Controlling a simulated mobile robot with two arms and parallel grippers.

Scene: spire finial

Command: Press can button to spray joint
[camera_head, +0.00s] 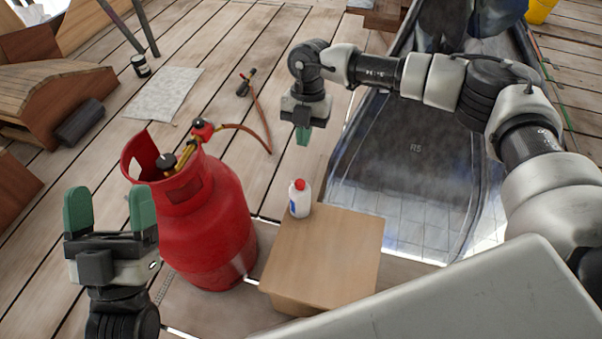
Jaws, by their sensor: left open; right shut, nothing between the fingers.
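A small white can (299,200) with a red top stands upright near the far left corner of a brown box (330,262). My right gripper (302,136) points down, shut and empty, above and beyond the can, apart from it. My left gripper (110,208) is open and empty at the lower left, its green fingers pointing up in the picture, in front of a red gas cylinder (218,235). The cylinder's brass valve and red regulator (203,129) show at its top, with a hose (262,115) leading off. Which joint the task means I cannot tell.
A torch-like tool (246,82) lies on the plank floor. A dark panel (390,150) lies right of the box.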

